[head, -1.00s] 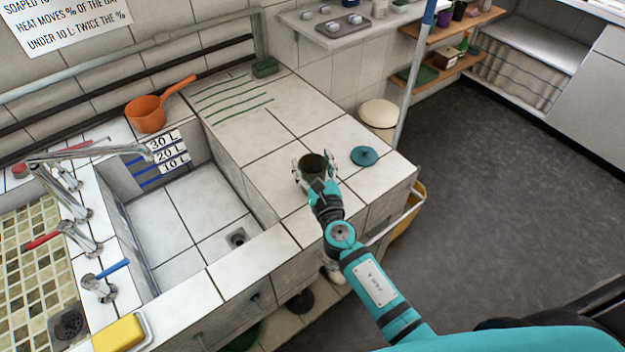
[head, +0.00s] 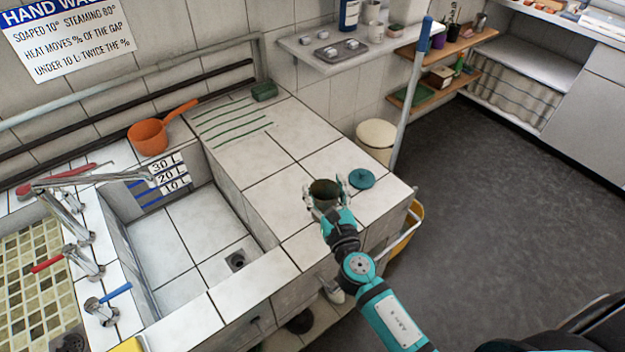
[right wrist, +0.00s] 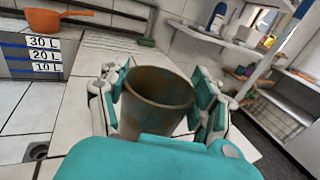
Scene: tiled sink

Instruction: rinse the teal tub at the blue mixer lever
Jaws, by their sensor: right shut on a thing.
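My right gripper (head: 325,186) is shut on the tub (head: 324,193), over the tiled ledge right of the sink. In the right wrist view the tub (right wrist: 155,108) sits upright between the fingers, its teal wall covered with brown stains. I cannot tell whether its base touches the tiles. The blue mixer lever (head: 116,292) is on a chrome tap at the lower left, well apart from the tub. The spout (head: 95,180) reaches over the basin. My left gripper is not in view.
The tiled basin (head: 185,250) looks empty, with a drain (head: 236,260). A round teal lid (head: 361,179) lies beside the tub. An orange dipper (head: 150,136) and a green block (head: 264,91) are at the back. A pole (head: 411,95) stands right of the ledge.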

